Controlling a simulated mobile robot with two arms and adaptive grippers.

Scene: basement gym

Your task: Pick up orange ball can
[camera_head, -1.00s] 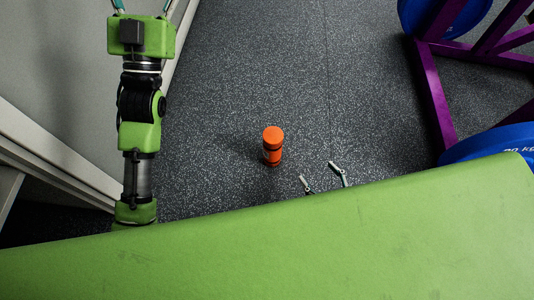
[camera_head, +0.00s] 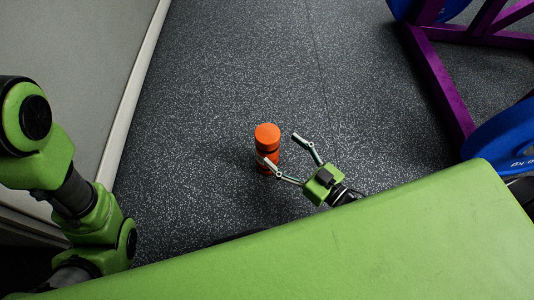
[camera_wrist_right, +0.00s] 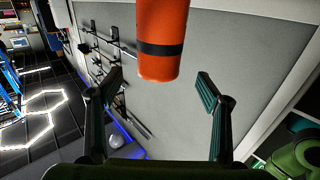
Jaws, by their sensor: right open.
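The orange ball can (camera_head: 267,136) stands upright on the dark speckled floor near the middle of the head view. It has a dark band low on its side. In the right wrist view the can (camera_wrist_right: 162,30) hangs down from the top edge of the picture, beyond and between the fingertips. My right gripper (camera_head: 280,152) is open and empty. In the head view one fingertip overlaps the can's lower front and the other is to its right. The right gripper's fingers (camera_wrist_right: 160,82) are spread wide in the wrist view. My left gripper is out of view.
A large green surface (camera_head: 380,240) fills the bottom of the head view. A grey wall with a pale baseboard (camera_head: 135,95) runs along the left. A purple rack (camera_head: 440,85) with blue weight plates (camera_head: 500,135) stands at right. The floor around the can is clear.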

